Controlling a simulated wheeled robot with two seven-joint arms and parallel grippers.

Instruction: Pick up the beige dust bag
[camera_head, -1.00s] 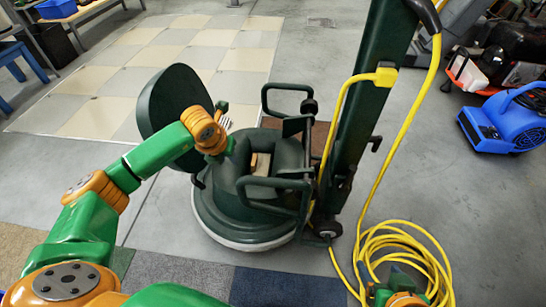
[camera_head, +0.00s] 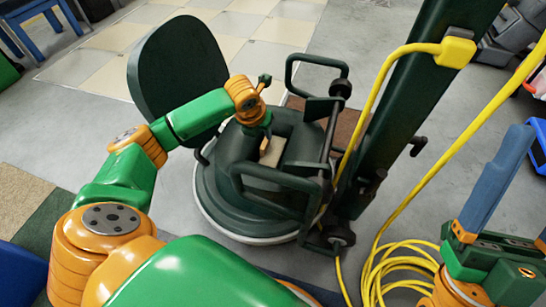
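The beige dust bag (camera_head: 271,152) shows as a small tan shape inside the square opening of the dark green floor machine (camera_head: 215,190). Much of it is hidden by the machine's walls. My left gripper (camera_head: 267,130) points down into the opening, right above the bag. Its fingers are small and partly hidden, so I cannot tell whether they are apart, shut or touching the bag. My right gripper (camera_head: 515,195) is at the lower right with a long blue finger raised. Its fingers stand apart with nothing between them, and it is away from the machine.
A round dark lid (camera_head: 178,75) stands open left of the opening. Dark handle bars (camera_head: 318,62) and a tall column (camera_head: 425,100) flank it on the right. A yellow cord (camera_head: 400,260) runs down the column and coils on the floor.

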